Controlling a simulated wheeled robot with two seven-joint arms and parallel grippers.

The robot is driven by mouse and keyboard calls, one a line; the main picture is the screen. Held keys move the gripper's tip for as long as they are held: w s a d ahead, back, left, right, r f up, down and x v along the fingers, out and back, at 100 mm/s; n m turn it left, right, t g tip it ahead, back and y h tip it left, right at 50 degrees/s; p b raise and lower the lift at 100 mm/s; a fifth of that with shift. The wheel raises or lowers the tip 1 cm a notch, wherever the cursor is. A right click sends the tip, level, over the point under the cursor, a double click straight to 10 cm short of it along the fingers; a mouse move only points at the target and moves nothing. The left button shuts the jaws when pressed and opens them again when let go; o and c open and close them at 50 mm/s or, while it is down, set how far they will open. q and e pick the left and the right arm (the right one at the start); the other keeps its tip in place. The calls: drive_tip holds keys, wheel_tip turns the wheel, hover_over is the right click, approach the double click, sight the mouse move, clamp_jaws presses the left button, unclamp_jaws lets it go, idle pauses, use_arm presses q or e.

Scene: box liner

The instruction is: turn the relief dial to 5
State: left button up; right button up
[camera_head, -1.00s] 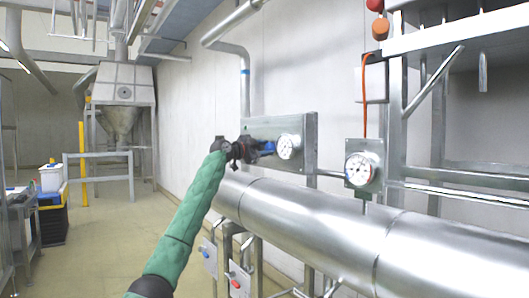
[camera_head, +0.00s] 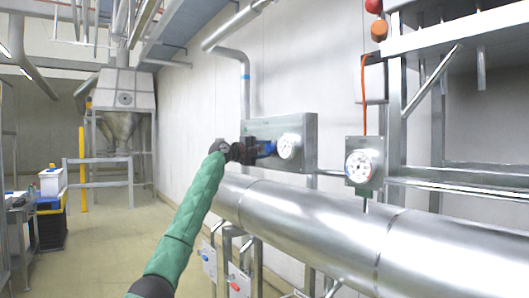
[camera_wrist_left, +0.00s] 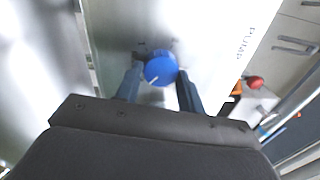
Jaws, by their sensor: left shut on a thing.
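A blue round dial (camera_wrist_left: 160,68) with a white pointer line shows in the left wrist view, standing out from a pale metal panel (camera_wrist_left: 215,40). My left gripper (camera_wrist_left: 160,77) has one finger on either side of the dial and is shut on it. In the head view my left gripper (camera_head: 262,150) reaches the panel (camera_head: 312,128) just left of a white round gauge (camera_head: 288,146). The dial's scale is mostly hidden, and I cannot read the number it points at. My right gripper is not in view.
A second gauge (camera_head: 361,167) on its own plate stands to the right. A large steel pipe (camera_head: 300,222) runs below the panel. Lettering on the panel reads "PUMP" in the wrist view. The floor at left (camera_head: 110,240) is clear.

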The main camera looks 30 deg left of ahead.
use_arm(q)
drive_tip(key=shift+f+m, duration=0.15)
drive_tip(key=shift+m, duration=0.45)
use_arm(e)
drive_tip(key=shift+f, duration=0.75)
use_arm(q)
drive_tip(key=o, duration=1)
drive_tip(key=shift+w, duration=0.1)
drive_tip(key=shift+c, duration=0.2)
drive_tip(key=shift+s+a, duration=0.1)
drive_tip(key=shift+s, duration=0.15)
drive_tip(key=b+v, duration=0.2)
drive_tip(key=v, duration=0.5)
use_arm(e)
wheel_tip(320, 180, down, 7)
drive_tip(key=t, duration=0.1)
